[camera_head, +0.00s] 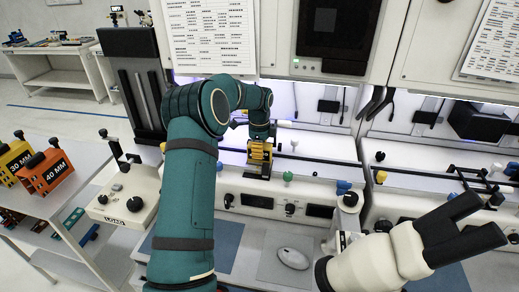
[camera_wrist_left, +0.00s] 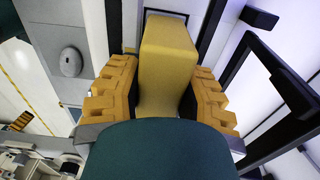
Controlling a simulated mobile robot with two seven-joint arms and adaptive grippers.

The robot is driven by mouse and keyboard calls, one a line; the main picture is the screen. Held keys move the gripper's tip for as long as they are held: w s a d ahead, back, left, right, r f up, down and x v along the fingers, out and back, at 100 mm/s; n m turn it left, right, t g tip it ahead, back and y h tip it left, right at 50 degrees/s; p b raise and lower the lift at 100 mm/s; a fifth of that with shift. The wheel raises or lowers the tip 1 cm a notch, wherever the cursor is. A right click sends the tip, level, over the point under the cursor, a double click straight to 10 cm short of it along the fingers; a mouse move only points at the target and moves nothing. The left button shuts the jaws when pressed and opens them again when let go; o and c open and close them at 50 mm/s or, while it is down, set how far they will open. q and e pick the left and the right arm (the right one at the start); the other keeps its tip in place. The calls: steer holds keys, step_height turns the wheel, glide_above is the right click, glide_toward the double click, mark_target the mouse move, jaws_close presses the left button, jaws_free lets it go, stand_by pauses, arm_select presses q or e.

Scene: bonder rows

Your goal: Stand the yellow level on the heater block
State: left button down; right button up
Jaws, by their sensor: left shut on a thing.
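The yellow level (camera_wrist_left: 166,65) shows as a plain yellow bar in the left wrist view, between two ridged orange finger pads. My left gripper (camera_head: 259,155) is shut on it. In the head view the gripper is over the bonder bench in the middle, where level and pads are too small to part clearly. A dark piece shows just under the gripper; I cannot tell whether it is the heater block or whether the level touches it.
A grey mouse (camera_head: 293,258) lies on the front surface. A green knob (camera_head: 288,177) and blue-capped parts stand close right of the left gripper. White cabinets hang above the bench.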

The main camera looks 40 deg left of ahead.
arm_select(q)
steer(key=c, duration=0.6)
jaws_free()
steer(key=shift+r, duration=0.1)
step_height(320, 180, up, 12)
steer(key=shift+f, duration=0.1)
stand_by(0.4)
stand_by(1.0)
